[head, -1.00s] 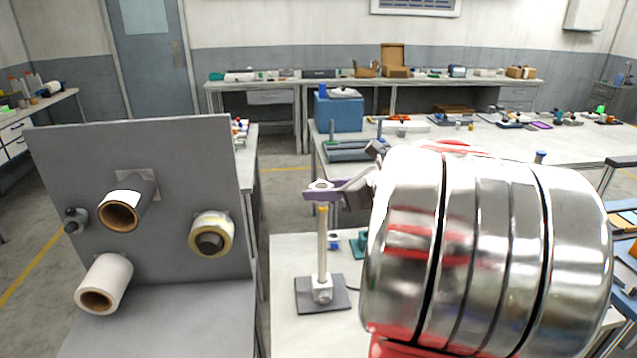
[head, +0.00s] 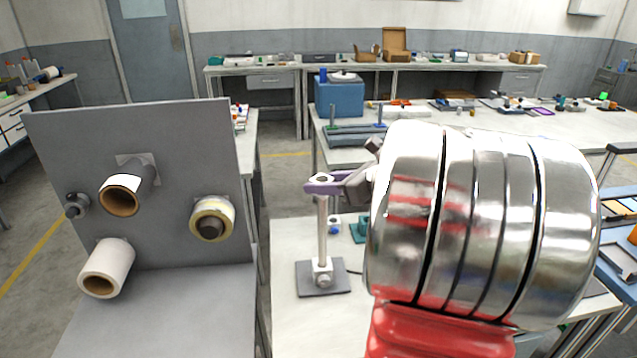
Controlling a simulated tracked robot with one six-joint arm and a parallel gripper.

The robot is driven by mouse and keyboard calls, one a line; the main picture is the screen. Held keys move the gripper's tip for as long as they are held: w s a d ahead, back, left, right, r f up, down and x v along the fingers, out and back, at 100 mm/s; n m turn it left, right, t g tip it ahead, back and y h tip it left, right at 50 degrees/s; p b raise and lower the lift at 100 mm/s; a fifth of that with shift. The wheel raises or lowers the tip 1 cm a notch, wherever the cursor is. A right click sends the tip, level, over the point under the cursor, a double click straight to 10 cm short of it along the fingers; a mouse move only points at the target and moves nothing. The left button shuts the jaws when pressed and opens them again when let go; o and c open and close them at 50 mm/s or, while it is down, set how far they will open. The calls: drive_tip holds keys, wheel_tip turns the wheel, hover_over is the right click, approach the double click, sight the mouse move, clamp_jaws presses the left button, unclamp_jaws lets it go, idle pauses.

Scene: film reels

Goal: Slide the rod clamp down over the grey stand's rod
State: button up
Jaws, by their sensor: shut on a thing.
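The purple rod clamp (head: 319,187) is at the top of the upright pale rod (head: 322,230). The rod rises from a small block on the stand's grey base plate (head: 337,283), on the near bench. My gripper (head: 350,187) comes in from the right and is shut on the clamp's right side. The clamp is about level, with its ring in line with the rod. The rod's upper end meets the clamp's underside in the picture. I cannot tell how far the rod is inside the ring. My large shiny arm hides the area to the right.
A grey upright panel (head: 70,140) with several rolls on pegs stands at the left. A teal object (head: 361,228) and a small blue-and-white item (head: 335,224) lie behind the stand. The bench (head: 290,235) around the base plate is mostly clear.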

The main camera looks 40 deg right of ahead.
hover_over(326, 245)
drive_tip(key=w, duration=0.1)
drive_tip(key=shift+a+f, duration=0.1)
drive_tip(key=shift+f, duration=1.95)
drive_tip(key=shift+f, duration=0.15)
drive_tip(key=shift+f, duration=2.35)
drive_tip(key=shift+f, duration=0.15)
drive_tip(key=shift+f, duration=2.35)
drive_tip(key=shift+f, duration=0.1)
drive_tip(key=shift+f, duration=2.4)
drive_tip(key=shift+f, duration=0.1)
